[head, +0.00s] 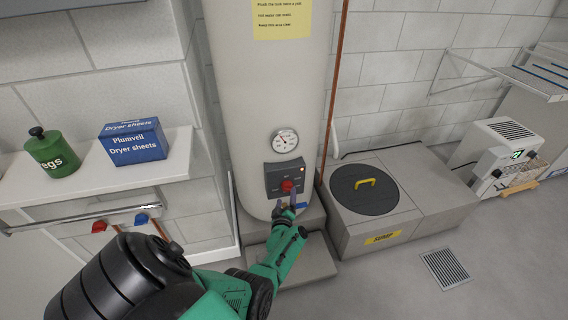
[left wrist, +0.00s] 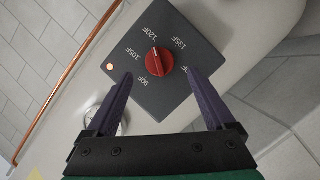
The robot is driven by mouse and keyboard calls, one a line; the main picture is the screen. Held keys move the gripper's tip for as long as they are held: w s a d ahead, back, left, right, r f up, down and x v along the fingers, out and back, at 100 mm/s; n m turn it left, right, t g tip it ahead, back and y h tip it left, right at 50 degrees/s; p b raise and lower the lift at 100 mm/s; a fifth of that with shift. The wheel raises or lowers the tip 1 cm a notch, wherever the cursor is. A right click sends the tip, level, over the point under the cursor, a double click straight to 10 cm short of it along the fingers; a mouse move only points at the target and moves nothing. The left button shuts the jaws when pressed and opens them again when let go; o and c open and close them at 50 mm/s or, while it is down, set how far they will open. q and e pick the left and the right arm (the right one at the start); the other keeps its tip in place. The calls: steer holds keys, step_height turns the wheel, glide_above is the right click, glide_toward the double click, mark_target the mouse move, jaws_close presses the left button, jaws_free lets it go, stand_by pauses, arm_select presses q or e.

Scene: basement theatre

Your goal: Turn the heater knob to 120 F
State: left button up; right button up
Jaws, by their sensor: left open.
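The heater knob (head: 287,186) is red and sits on a dark grey control panel (head: 272,181) low on the front of the tank (head: 268,80). In the left wrist view the knob (left wrist: 159,61) is ringed by labels 90F, 105F, 120F, 135F and one partly hidden by a finger. A pale mark on the knob is too small to read its setting surely. My left gripper (head: 286,201) is open, just below the knob in the head view. In the left wrist view its fingers (left wrist: 160,75) stand either side of the knob's near side, without visible contact.
A round gauge (head: 285,140) is above the panel, and a copper pipe (head: 335,80) runs right of the tank. A sump box with a dark lid (head: 364,190) stands at right. A shelf (head: 90,185) at left holds a green canister (head: 52,154) and a dryer sheets box (head: 133,142).

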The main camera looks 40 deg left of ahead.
arm_select(q)
steer(key=p+v, duration=0.5)
steer(key=v, duration=0.4)
steer(key=shift+s+d, duration=0.15)
steer(key=shift+d, duration=0.05)
arm_select(e)
steer(key=r, duration=0.1)
steer(key=s+r, duration=0.1)
steer(key=r, duration=0.1)
steer(key=s+r, duration=0.1)
steer(key=r, duration=0.1)
steer(key=shift+s+d, duration=0.25)
arm_select(q)
steer(key=shift+r, duration=0.1)
